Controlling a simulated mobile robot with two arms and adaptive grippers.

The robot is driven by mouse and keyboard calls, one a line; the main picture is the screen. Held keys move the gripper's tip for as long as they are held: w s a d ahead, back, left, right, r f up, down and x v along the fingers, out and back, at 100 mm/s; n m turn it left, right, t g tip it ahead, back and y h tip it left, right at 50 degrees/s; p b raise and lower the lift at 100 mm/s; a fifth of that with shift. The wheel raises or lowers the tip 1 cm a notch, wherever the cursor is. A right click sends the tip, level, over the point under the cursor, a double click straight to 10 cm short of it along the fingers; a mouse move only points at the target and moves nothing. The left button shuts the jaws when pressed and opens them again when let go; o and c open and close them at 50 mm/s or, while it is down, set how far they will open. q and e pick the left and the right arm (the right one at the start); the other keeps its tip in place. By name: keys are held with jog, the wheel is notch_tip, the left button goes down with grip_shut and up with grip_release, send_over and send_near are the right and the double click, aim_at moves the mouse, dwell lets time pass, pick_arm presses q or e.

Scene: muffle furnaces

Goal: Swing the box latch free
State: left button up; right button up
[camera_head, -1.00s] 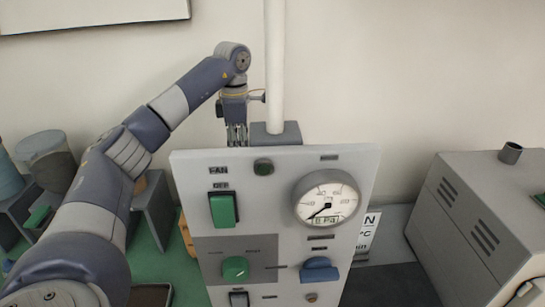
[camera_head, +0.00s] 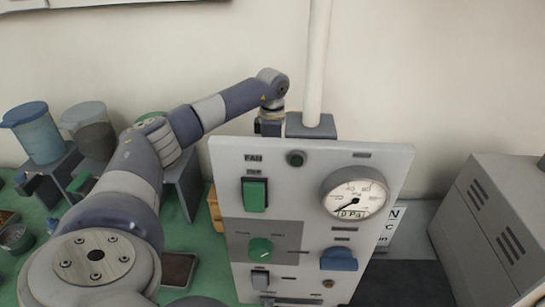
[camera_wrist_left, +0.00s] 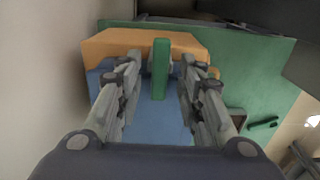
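The box latch, a green upright bar (camera_wrist_left: 161,82), stands at the front of a box with an orange top (camera_wrist_left: 110,45) and a blue face (camera_wrist_left: 152,125) in the left wrist view. My left gripper (camera_wrist_left: 160,66) is open, one finger on each side of the latch, with a visible gap on both sides. Whether the fingertips reach past the bar is unclear. In the head view, a bit of the orange box (camera_head: 215,209) shows left of the grey control panel (camera_head: 310,160), which hides my left fingers and the latch. My right gripper is not in view.
The panel, with its gauge (camera_head: 354,193) and switches, stands in front of my left wrist. A white pipe (camera_head: 317,65) rises close to the wrist's right. Jugs (camera_head: 38,132) stand at the left on stands. A grey furnace (camera_head: 495,225) is at the right.

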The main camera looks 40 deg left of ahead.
pick_arm(q)
jog(key=shift+f, duration=0.1)
jog(key=shift+c, duration=0.2)
grip_shut()
jog(key=shift+n, duration=0.4)
jog(key=n+p, duration=0.1)
jog(key=n, duration=0.5)
jog(key=shift+w+n, duration=0.1)
jog(key=shift+n, duration=0.2)
jog(key=n, duration=0.5)
jog(key=shift+n+p, duration=0.3)
jog(key=shift+p, duration=0.05)
jog(key=n, duration=0.4)
jog(key=shift+n, duration=0.4)
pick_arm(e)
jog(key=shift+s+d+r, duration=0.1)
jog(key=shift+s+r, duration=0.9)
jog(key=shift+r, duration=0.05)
pick_arm(q)
jog(key=shift+p, duration=0.3)
jog(key=shift+r, duration=0.2)
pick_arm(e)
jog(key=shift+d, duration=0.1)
